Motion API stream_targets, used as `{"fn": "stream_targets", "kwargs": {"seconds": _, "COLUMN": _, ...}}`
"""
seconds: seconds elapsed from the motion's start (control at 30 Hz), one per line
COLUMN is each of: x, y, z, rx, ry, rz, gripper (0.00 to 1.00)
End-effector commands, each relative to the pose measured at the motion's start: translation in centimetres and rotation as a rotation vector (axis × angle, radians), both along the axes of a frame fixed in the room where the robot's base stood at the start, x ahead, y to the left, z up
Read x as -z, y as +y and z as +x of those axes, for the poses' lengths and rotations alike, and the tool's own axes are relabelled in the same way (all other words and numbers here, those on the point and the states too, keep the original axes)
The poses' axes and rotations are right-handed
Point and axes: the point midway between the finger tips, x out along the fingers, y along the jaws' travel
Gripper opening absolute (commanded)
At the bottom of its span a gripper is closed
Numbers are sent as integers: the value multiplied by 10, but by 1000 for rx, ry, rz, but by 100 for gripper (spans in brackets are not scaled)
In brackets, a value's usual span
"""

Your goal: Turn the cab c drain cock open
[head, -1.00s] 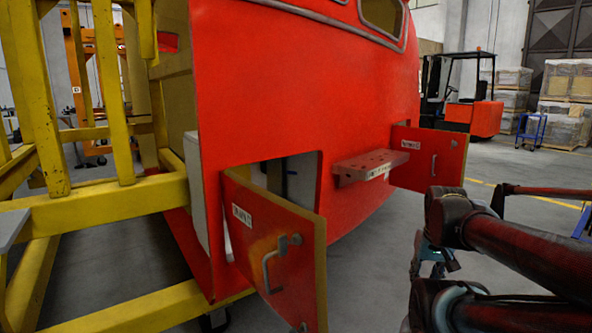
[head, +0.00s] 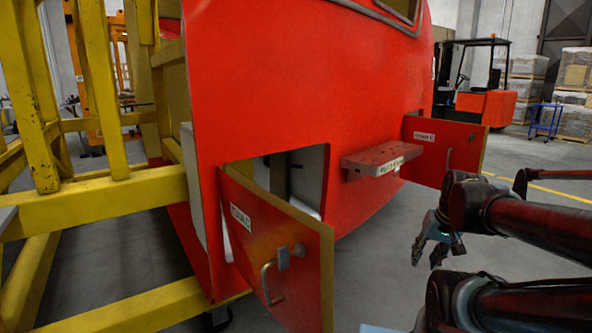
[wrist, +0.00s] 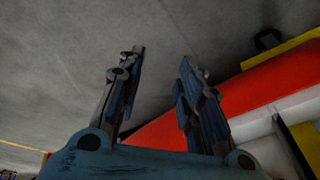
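The red nosecone (head: 300,90) has two open hatch doors. The left door (head: 275,235) has a white label, a handle and a latch. The right door (head: 440,145) has a white label that seems to end in C; the text is small. No drain cock can be made out in either view. My gripper (head: 430,254) is in front of and below the right door, apart from it, over the floor. In the wrist view my gripper (wrist: 161,57) has its fingers spread with nothing between them. A red panel with white and yellow parts (wrist: 265,95) lies beyond the right finger.
A grey perforated step (head: 382,160) juts from the nosecone between the doors. A yellow frame (head: 90,205) stands on the left. A red forklift (head: 485,105), a blue cart (head: 545,120) and stacked pallets stand at the back right. The grey floor between is clear.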

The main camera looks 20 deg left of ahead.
Motion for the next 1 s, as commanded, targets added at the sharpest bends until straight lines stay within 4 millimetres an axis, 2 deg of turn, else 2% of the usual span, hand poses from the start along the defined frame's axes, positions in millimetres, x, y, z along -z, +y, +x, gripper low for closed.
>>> {"fn": "stream_targets", "kwargs": {"seconds": 0.03, "x": -5, "y": 14, "z": 14, "rx": -6, "ry": -23, "rz": 43, "gripper": 33}}
{"fn": "stream_targets", "kwargs": {"seconds": 0.2, "x": -23, "y": 65, "z": 58, "rx": -8, "ry": -102, "rz": 217, "gripper": 33}}
{"fn": "stream_targets", "kwargs": {"seconds": 0.5, "x": -58, "y": 151, "z": 125, "rx": 28, "ry": -199, "rz": 533, "gripper": 33}}
{"fn": "stream_targets", "kwargs": {"seconds": 0.8, "x": -90, "y": 227, "z": 180, "rx": 113, "ry": -238, "rz": 847, "gripper": 33}}
{"fn": "stream_targets", "kwargs": {"seconds": 1.0, "x": -105, "y": 269, "z": 210, "rx": 197, "ry": -231, "rz": 1050, "gripper": 33}}
